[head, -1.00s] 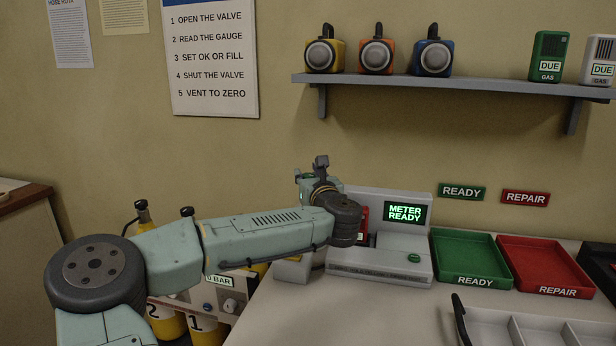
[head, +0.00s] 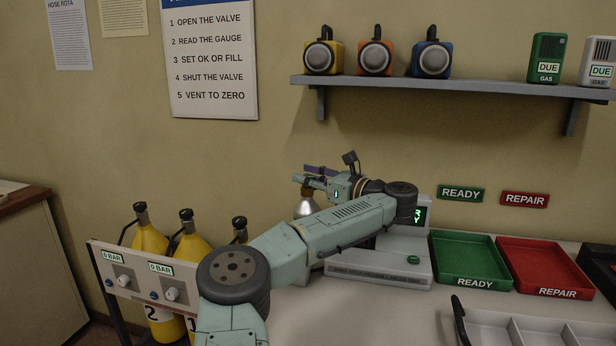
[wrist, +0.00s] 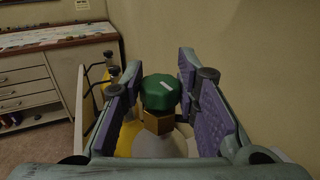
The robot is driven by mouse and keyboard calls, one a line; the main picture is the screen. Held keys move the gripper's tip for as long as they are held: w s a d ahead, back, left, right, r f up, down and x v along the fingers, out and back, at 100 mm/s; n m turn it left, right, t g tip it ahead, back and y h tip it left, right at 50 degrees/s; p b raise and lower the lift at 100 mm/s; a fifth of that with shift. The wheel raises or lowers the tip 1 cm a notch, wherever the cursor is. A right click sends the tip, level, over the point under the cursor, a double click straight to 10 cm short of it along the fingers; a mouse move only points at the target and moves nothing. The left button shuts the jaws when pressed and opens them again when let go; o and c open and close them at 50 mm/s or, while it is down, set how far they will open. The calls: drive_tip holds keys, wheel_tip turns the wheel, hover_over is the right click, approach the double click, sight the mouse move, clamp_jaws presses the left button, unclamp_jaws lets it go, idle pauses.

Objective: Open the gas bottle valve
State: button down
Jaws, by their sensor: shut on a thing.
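The gas bottle is a silver-grey bottle (head: 306,210) with a brass neck, standing left of the meter on the bench in the head view. In the wrist view its green valve knob (wrist: 159,92) sits on a square brass neck (wrist: 158,122) above the pale bottle shoulder. My gripper (wrist: 160,88) has its purple-padded fingers on either side of the green knob and is shut on it. In the head view my gripper (head: 308,176) points left over the bottle's top, and the knob is hidden there.
My forearm covers much of the meter (head: 380,268) and its screen. Green (head: 468,262) and red (head: 543,268) trays lie to the right. Yellow cylinders (head: 150,238) stand behind a gauge panel (head: 140,275) at left. A shelf (head: 450,88) holds lamps and gas detectors above.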

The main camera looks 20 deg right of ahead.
drive_tip(key=shift+a, duration=0.1)
idle(0.3)
drive_tip(key=c, duration=1.2)
unclamp_jaws()
drive_tip(key=shift+w, duration=0.1)
drive_tip(key=v, duration=1.2)
